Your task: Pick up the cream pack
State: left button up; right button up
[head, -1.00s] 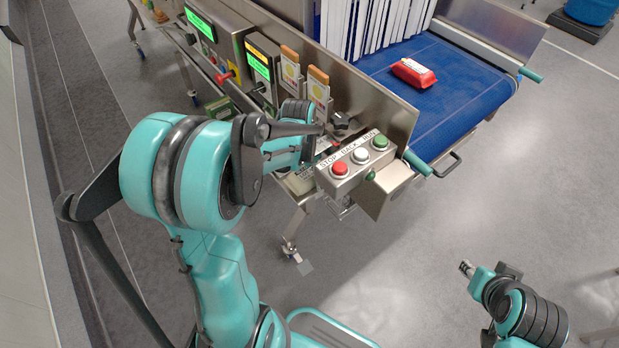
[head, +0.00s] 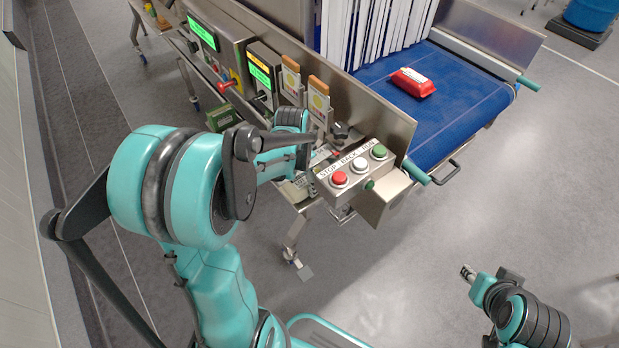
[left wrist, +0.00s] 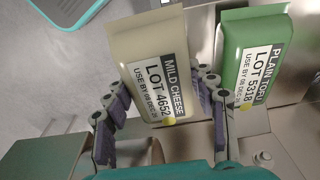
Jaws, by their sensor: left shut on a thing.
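The cream pack (left wrist: 158,62), labelled MILD CHEESE LOT 4652, stands between the two fingers of my left gripper (left wrist: 162,95) in the left wrist view. The gripper is shut on it, with a dark pad at each side of its lower part. In the head view my left gripper (head: 322,158) is behind the button box, partly hidden by my own arm. I cannot make out the cream pack clearly there. My right gripper (head: 468,273) is at the lower right, small, apart from everything, and its jaws cannot be judged.
A green pack (left wrist: 252,55), labelled PLAIN TOFU, stands close to the right of the cream pack. The button box (head: 350,172) and steel guard (head: 385,115) are beside the left gripper. A red pack (head: 413,82) lies on the blue belt (head: 450,105).

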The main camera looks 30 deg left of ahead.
pick_arm(q)
jog(key=s+a+p, duration=0.1)
jog(key=s+a, duration=0.2)
jog(key=s, duration=0.4)
jog(key=s+a+p, duration=0.2)
jog(key=s+a, duration=0.1)
jog(key=s, duration=0.5)
jog(key=shift+a, duration=0.1)
